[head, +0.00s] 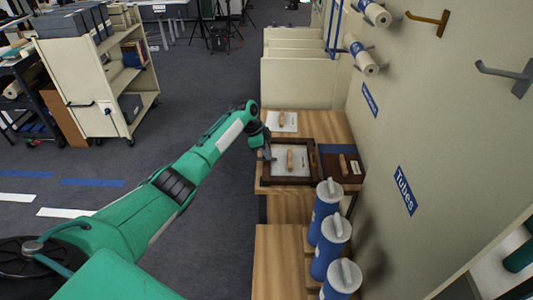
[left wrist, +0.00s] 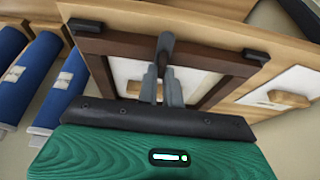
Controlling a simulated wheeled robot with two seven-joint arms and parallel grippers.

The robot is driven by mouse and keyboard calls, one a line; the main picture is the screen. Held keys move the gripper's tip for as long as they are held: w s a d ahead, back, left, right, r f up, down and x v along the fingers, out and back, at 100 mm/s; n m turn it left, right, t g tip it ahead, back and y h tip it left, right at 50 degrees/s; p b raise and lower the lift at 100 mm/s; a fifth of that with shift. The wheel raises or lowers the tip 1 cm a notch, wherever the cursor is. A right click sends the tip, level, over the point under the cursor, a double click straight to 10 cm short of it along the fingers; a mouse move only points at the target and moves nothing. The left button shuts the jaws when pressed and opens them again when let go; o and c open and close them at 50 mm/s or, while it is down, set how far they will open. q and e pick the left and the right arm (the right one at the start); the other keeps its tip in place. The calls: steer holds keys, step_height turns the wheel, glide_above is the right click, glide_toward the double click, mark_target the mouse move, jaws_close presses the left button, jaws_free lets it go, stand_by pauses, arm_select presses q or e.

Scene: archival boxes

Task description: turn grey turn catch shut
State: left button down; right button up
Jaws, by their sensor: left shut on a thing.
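A dark brown frame (head: 291,181) with a white panel and a wooden handle lies on the wooden table; it also shows in the left wrist view (left wrist: 215,62). The grey turn catch (left wrist: 166,44) sits at the frame's near rail in the left wrist view and appears to lie across it. My left gripper (left wrist: 161,82) is shut on the catch, its two grey fingers close on either side. In the head view my left gripper (head: 267,152) is at the frame's left side. The catch is hard to tell from the fingers there. My right gripper is not in view.
Two black blocks, one at left (left wrist: 84,24) and one at right (left wrist: 255,57), sit along the frame's edge. Several blue tubes (head: 326,207) stand in front of the frame. The floor at left is open up to a cart (head: 88,84).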

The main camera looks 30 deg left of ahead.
arm_select(q)
steer(key=c, duration=1.6)
jaws_free()
steer(key=shift+o, duration=0.2)
steer(key=shift+a, duration=0.1)
